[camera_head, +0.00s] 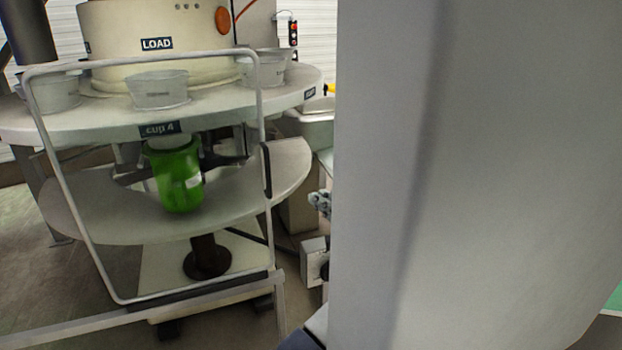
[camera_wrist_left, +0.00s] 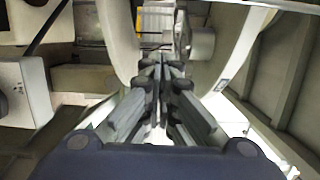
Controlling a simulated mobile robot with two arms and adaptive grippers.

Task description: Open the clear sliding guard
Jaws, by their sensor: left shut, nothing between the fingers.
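The clear guard (camera_head: 150,60) shows in the head view as a see-through panel with a pale rounded frame. It stands in front of the round machine, with a dark upright handle (camera_head: 267,170) at its right edge. The cups and the green jar (camera_head: 176,178) show through it. My left gripper (camera_head: 320,203) is only partly visible, to the right of the handle and apart from it in the picture. In the left wrist view its fingers (camera_wrist_left: 161,66) are together, with nothing between them. My right gripper is not in view.
A large grey surface close to the camera hides the right half of the head view. The round table (camera_head: 215,118) carries several pale cups, with a lower round shelf (camera_head: 100,205) beneath. A pale rail (camera_head: 60,335) runs low in front of the guard.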

